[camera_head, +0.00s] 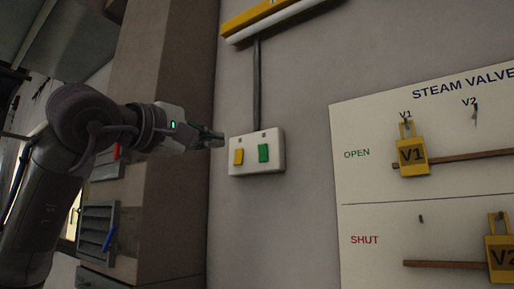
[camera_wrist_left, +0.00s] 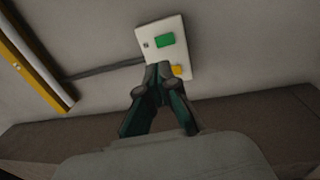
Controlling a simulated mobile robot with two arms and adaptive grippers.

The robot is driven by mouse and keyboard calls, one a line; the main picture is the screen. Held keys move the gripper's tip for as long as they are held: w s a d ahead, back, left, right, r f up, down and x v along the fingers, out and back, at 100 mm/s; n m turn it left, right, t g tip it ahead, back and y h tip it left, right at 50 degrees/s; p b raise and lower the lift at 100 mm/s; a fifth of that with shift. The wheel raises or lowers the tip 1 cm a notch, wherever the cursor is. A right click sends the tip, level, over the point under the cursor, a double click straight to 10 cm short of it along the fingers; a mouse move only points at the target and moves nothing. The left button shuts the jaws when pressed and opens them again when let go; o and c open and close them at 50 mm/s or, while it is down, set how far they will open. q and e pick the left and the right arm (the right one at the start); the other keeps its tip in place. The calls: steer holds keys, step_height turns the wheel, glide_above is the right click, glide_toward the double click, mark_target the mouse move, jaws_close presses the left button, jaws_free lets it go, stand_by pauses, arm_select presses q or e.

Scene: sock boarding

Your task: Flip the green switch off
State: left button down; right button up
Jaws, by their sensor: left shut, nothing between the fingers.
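The green switch (camera_head: 263,153) is the right one of two rockers on a white switch plate (camera_head: 257,169) fixed to the wall. The yellow switch (camera_head: 239,157) is beside it on the left. My left gripper (camera_head: 218,138) is shut and empty, just left of the plate at about its upper edge height. In the left wrist view the green switch (camera_wrist_left: 165,40) is in clear sight beyond the fingertips, and the closed fingers (camera_wrist_left: 158,70) partly cover the yellow switch (camera_wrist_left: 177,71). I cannot tell whether the fingertips touch the plate. My right gripper is not in view.
A dark conduit (camera_head: 257,85) runs up from the plate to a yellow and white fixture (camera_head: 275,18). A steam valve board (camera_head: 375,200) with yellow tags hangs on the right. A brown pillar (camera_head: 165,215) stands behind my left arm. The wall below the plate is bare.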

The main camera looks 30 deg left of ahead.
mark_target(262, 148)
arm_select(q)
steer(key=w+p, duration=0.2)
steer(key=w, duration=0.2)
steer(key=w+d+r+p, duration=0.1)
steer(key=w+p, duration=0.1)
steer(key=w, duration=0.2)
steer(key=w+r+p, duration=0.1)
steer(key=w+p, duration=0.1)
steer(key=w, duration=0.2)
steer(key=shift+w+d, duration=0.15)
steer(key=shift+d, duration=0.2)
steer(key=shift+w+d+p, duration=0.1)
steer(key=shift+w+p, duration=0.35)
steer(key=shift+w, duration=0.15)
steer(key=shift+w+f, duration=0.15)
